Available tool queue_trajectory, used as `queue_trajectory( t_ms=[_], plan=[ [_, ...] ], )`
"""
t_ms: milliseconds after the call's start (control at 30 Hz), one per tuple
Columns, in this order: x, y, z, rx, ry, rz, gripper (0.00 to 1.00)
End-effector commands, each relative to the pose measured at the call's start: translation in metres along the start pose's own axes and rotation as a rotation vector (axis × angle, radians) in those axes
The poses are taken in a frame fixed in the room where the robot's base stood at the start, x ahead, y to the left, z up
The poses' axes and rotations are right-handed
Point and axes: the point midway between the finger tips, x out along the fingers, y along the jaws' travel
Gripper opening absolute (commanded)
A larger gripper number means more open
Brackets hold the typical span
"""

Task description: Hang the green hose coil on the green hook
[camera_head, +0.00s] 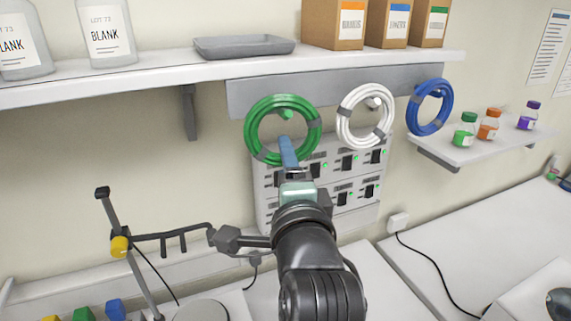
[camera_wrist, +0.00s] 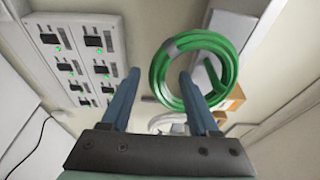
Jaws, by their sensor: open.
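The green hose coil (camera_head: 251,130) hangs against the grey rail, with the green hook (camera_head: 286,114) showing inside its ring near the top. The coil also shows in the wrist view (camera_wrist: 205,38), with a grey band around it and the hook (camera_wrist: 208,75) inside the ring. My gripper (camera_head: 286,140) is open, with its blue fingers at the lower part of the coil. In the wrist view my gripper's fingertips (camera_wrist: 159,74) are apart, one outside the ring and one overlapping its opening. Whether they touch the coil I cannot tell.
A white coil (camera_head: 345,115) and a blue coil (camera_head: 447,98) hang to the right. A switch panel (camera_head: 329,180) is below the coils. A shelf (camera_head: 150,80) with bottles, a tray (camera_head: 243,46) and boxes is above. A small shelf (camera_head: 470,152) holds coloured bottles. A stand (camera_head: 122,245) is left.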

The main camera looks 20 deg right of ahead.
Motion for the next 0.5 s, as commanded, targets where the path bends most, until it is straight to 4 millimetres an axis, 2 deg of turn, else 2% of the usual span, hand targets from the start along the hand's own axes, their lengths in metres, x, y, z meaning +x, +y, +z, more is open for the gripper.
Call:
queue_trajectory(
  t_ms=[133, 267, 500],
  plan=[
    [-0.002, 0.001, 0.000, 0.000, 0.000, 0.002, 0.61],
    [-0.013, 0.003, 0.000, -0.001, 0.000, -0.001, 0.61],
    [-0.056, 0.004, 0.000, -0.001, 0.001, -0.003, 0.61]
  ],
)
